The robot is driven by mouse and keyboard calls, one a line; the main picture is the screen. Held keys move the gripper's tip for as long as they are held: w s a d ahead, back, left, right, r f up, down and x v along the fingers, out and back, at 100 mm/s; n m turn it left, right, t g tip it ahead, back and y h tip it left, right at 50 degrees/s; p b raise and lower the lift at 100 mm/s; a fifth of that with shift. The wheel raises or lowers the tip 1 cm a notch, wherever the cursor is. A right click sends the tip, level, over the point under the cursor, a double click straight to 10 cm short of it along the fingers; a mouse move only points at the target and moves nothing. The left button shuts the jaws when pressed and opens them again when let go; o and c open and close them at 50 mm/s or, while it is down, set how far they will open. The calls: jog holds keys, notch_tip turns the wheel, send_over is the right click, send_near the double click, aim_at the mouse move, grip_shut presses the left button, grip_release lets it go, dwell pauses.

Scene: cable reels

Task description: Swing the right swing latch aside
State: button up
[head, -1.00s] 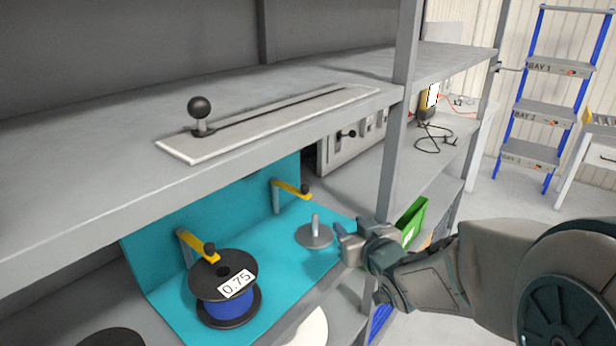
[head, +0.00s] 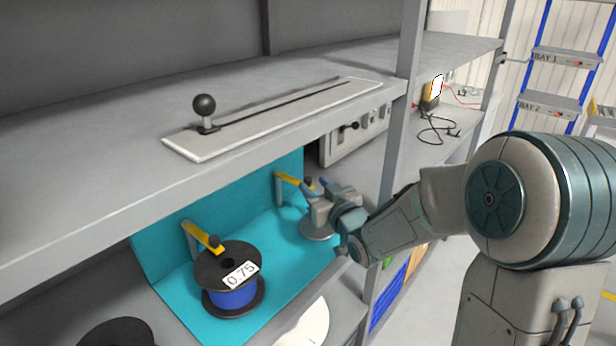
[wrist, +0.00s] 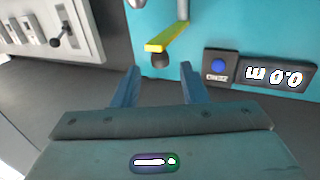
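The right swing latch (head: 288,178) is a yellow bar with a dark knob, on a post at the teal backing under the upper shelf. In the wrist view the latch (wrist: 166,38) lies across the top middle, its knob just beyond my fingertips. My gripper (head: 309,186) is at the latch's knob end in the head view. In the wrist view my gripper (wrist: 160,75) is open, with nothing between its fingers. I cannot tell whether a finger touches the knob.
A left yellow latch (head: 203,235) is above a blue cable reel (head: 232,293) labelled 0.75. An empty spindle disc (head: 315,231) is partly hidden below my gripper. A grey control box (head: 345,140) is behind. A display (wrist: 274,74) sits right of the latch. The upper shelf (head: 100,190) overhangs.

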aim_at(310, 181)
jog(key=shift+p+x, duration=0.35)
jog(key=shift+x, duration=1.8)
grip_shut()
